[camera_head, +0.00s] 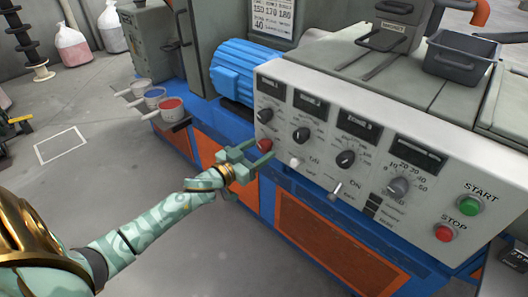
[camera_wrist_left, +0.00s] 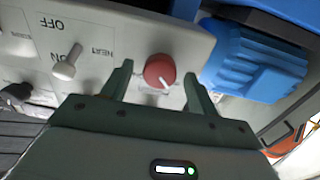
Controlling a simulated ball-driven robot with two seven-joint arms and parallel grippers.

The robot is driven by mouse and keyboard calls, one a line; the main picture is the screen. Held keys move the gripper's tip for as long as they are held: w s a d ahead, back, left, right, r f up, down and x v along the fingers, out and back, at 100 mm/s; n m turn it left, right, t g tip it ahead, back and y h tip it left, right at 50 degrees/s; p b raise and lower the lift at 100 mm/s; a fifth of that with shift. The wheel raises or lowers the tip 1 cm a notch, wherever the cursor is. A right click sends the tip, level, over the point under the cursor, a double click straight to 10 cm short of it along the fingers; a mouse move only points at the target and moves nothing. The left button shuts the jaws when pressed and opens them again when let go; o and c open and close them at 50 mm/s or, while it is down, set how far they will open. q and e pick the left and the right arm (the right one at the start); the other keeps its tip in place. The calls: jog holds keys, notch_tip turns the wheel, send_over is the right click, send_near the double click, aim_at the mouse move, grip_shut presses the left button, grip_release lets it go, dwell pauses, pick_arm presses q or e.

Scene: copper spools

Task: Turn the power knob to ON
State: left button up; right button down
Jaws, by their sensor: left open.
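The power knob looks to be the round red knob (camera_head: 265,145) with a white pointer line, low at the left end of the white control panel (camera_head: 340,110). It also shows in the left wrist view (camera_wrist_left: 159,71), where its label is too blurred to read. My left gripper (camera_head: 256,155) is open in front of the panel. In the left wrist view its two fingers (camera_wrist_left: 157,85) stand on either side of the red knob, with gaps to both. I cannot tell whether the tips touch the panel. My right gripper is not in view.
A white toggle (camera_head: 295,161) sits just right of the red knob, with black dials above. A green START button (camera_head: 468,205) and a red STOP button (camera_head: 444,232) are at the right. A blue motor (camera_head: 243,70) stands behind the panel's left end. Small cups (camera_head: 171,109) sit on the left ledge.

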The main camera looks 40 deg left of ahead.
pick_arm(q)
jog(key=shift+w, duration=0.85)
jog(key=shift+r, duration=0.1)
jog(key=c, duration=1)
